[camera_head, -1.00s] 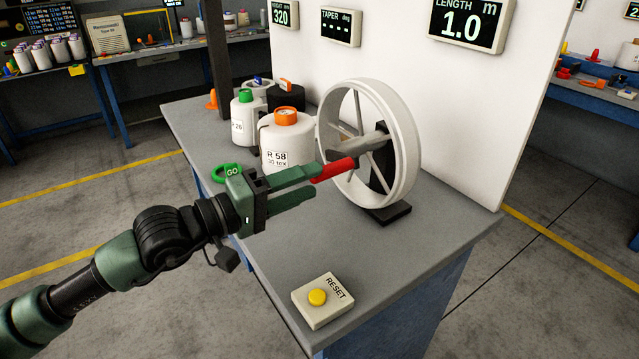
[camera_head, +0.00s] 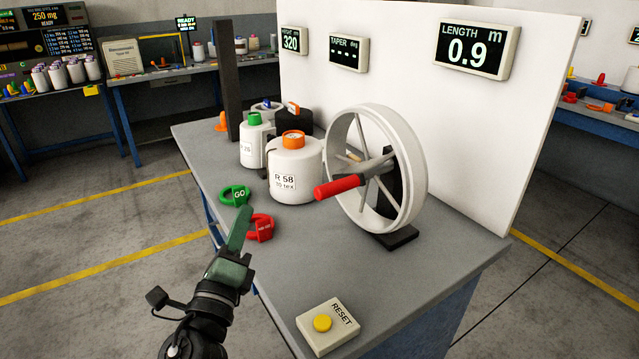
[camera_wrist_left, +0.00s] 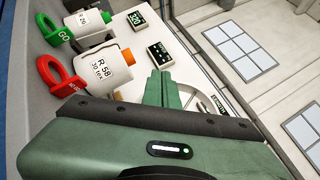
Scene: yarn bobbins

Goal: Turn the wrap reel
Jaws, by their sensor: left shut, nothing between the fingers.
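The wrap reel (camera_head: 418,165) is a white spoked wheel on a dark stand on the grey bench. Its red handle (camera_head: 339,187) sticks out from a grey crank at the wheel's front left. My left gripper (camera_head: 243,212) is shut and empty, to the left of the handle and apart from it, near the bench's left edge. In the left wrist view its green fingers (camera_wrist_left: 158,88) are together. The length display (camera_head: 471,50) behind the reel reads 0.9 m. My right gripper does not show.
Bobbin R 58 (camera_head: 294,160) stands left of the wheel, with more bobbins behind it. A green GO tag (camera_head: 235,194) and a red tag (camera_head: 260,229) lie by my gripper. The RESET box (camera_head: 329,325) with its yellow button sits at the front corner. The bench middle is clear.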

